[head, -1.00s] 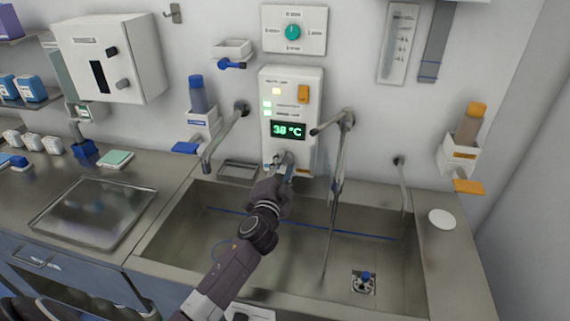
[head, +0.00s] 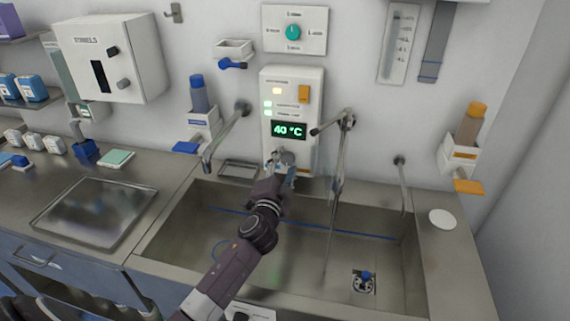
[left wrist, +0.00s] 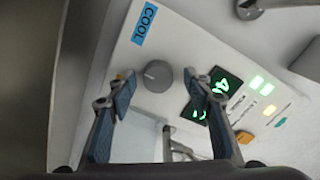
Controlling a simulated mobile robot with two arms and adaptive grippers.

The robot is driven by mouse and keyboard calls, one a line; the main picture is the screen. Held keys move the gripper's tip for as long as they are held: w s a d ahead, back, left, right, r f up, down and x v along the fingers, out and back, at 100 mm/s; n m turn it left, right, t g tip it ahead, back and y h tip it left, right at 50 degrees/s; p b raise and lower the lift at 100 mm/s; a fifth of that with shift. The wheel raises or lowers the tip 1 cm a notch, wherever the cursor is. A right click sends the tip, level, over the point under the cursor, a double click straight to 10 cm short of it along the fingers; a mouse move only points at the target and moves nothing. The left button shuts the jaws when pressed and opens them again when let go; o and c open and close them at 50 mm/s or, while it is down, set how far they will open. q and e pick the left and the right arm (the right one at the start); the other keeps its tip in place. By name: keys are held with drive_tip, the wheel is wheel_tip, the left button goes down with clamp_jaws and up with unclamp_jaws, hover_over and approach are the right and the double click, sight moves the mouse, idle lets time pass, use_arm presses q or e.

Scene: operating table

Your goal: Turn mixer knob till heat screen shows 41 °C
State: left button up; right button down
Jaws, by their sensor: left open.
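The mixer panel (head: 312,98) is a white wall box above the sink. Its green heat screen (head: 289,130) reads 40 °C; in the left wrist view the screen (left wrist: 226,86) is turned and partly covered by a finger. The grey round mixer knob (left wrist: 157,76) shows between the fingers in the left wrist view, beside a blue COOL label (left wrist: 144,23). My left gripper (head: 280,162) is at the panel's lower edge; in the left wrist view (left wrist: 161,87) its fingers are open on either side of the knob, with gaps visible. My right gripper is out of view.
The steel sink (head: 165,235) lies under my left arm. Taps flank the panel, with a left spout (head: 222,137) and a middle tap (head: 340,150) close by. A teal dial (head: 293,32) is above. A metal tray (head: 92,212) lies on the left counter.

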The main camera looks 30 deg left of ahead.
use_arm(q)
drive_tip(key=shift+f, duration=0.1)
drive_tip(key=shift+s+d, duration=0.15)
drive_tip(key=shift+s, duration=0.2)
drive_tip(key=v, duration=1.1)
drive_tip(key=shift+s, duration=0.2)
